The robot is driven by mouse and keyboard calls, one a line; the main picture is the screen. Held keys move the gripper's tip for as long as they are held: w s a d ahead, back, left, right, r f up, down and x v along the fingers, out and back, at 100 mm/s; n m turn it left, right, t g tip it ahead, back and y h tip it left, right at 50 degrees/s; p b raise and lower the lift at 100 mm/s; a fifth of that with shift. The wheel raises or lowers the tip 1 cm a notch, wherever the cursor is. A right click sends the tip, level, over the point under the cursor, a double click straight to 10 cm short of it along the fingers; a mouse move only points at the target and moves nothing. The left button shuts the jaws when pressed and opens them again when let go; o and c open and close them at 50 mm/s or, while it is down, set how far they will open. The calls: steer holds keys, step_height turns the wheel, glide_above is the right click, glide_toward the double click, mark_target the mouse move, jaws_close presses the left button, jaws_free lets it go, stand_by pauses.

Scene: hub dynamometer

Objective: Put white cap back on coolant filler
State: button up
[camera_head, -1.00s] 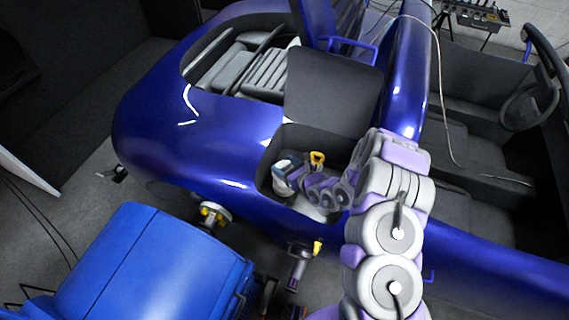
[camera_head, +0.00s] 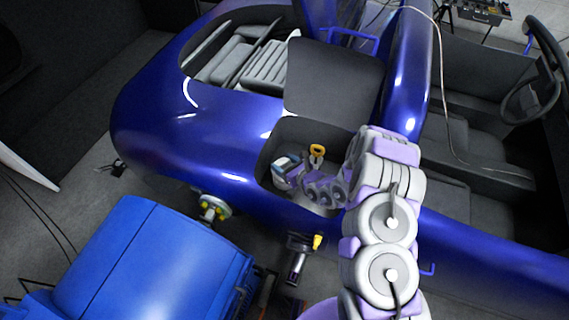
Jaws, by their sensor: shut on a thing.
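My gripper (camera_head: 291,171) is down inside the open compartment of the blue car body, at its left side. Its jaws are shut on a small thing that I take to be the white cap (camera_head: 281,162). Only a little of it shows, so its exact edges are unclear. Directly below it is a pale round container (camera_head: 280,180), which looks like the coolant filler. I cannot tell whether the cap touches the filler or is level on it, as the gripper covers the contact.
The compartment's dark lid (camera_head: 333,80) is raised at the back. The blue body edge (camera_head: 240,185) surrounds the opening. A blue machine (camera_head: 150,265) stands at the front left.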

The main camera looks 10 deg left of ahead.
steer(key=shift+s+d, duration=0.15)
steer(key=shift+d, duration=0.1)
stand_by(0.8)
steer(key=shift+f, duration=0.5)
steer(key=o, duration=1.1)
steer(key=shift+c, duration=0.2)
steer(key=p+v, duration=0.8)
steer(key=v, duration=0.3)
steer(key=shift+p, duration=0.35)
